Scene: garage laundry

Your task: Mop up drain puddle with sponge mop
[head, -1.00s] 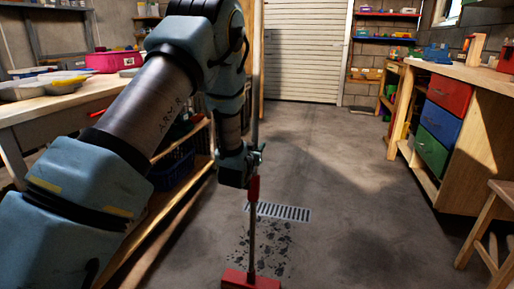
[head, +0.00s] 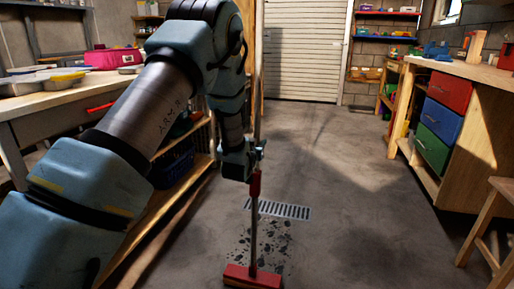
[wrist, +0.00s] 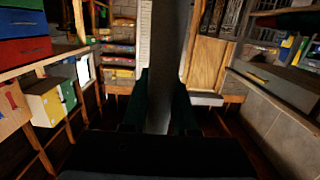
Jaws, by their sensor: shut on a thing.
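The sponge mop stands nearly upright in the head view, with a grey pole, a red sleeve (head: 255,184) and a red head (head: 252,275) with a paler lower edge. My gripper (head: 257,156) is shut on its pole above the red sleeve. In the wrist view the pole (wrist: 170,60) passes between my two dark fingers (wrist: 159,105). The puddle (head: 270,243) shows as dark broken patches on the concrete, just in front of the drain grate (head: 284,210). The mop head is at the puddle's near edge; I cannot tell whether it touches the floor.
A wooden workbench (head: 480,78) with red, blue and green drawers stands at the right, with a stool (head: 493,225) in front. A bench with shelves (head: 165,215) runs along the left, close to my arm. The floor beyond the drain is clear to the shutter door (head: 307,50).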

